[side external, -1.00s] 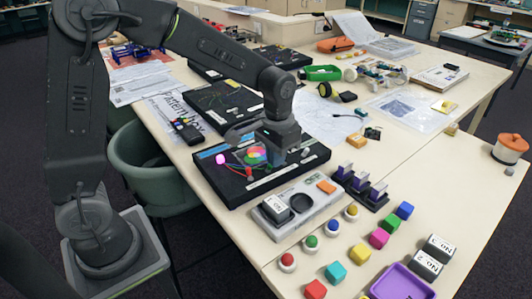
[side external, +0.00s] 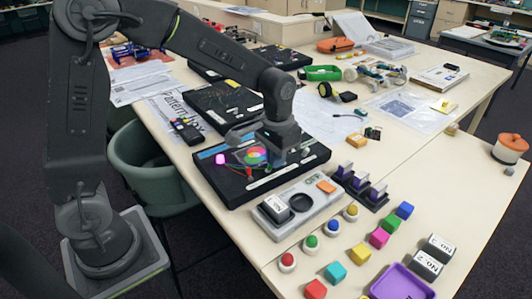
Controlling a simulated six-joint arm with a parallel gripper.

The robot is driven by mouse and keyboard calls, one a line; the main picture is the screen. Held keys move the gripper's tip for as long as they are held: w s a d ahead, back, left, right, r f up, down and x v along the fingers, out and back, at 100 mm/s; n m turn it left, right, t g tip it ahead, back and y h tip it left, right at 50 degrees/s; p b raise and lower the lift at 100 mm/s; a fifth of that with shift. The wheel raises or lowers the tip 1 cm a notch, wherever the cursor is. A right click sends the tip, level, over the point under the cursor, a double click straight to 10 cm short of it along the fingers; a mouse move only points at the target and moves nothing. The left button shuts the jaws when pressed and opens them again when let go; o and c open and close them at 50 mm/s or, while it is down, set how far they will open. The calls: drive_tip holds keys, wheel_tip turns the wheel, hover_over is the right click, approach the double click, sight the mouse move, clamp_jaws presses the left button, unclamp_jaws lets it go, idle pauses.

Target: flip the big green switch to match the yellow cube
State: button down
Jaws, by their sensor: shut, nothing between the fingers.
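The yellow cube (side external: 360,253) lies on the table at the front, in a row of coloured cubes. I cannot make out a big green switch for certain. A small green knob (side external: 310,242) on a white base stands left of the cubes. A black board (side external: 235,190) carries a multicoloured disc (side external: 255,156), a magenta spot (side external: 220,159) and a red part. My gripper (side external: 281,158) is shut and empty, pointing down over this board, right of the disc. It hides part of the board, and its gap to the surface is unclear.
A grey panel (side external: 322,207) with a white block and an orange pad lies before the board. Several purple-topped pieces (side external: 361,182) stand beside it. A purple tray (side external: 398,283) and labelled blocks (side external: 438,247) are at front right. The table's right part is fairly clear.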

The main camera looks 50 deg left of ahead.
drive_tip(key=shift+f, duration=0.65)
drive_tip(key=shift+f, duration=0.35)
drive_tip(key=shift+f, duration=0.35)
drive_tip(key=shift+f, duration=0.55)
drive_tip(key=shift+a+f, duration=0.1)
drive_tip(key=shift+a, duration=1)
drive_tip(key=shift+w+d+r, duration=0.1)
drive_tip(key=shift+d+r, duration=0.05)
drive_tip(key=shift+r, duration=1.2)
drive_tip(key=shift+d+r, duration=0.15)
drive_tip(key=shift+r, duration=2.15)
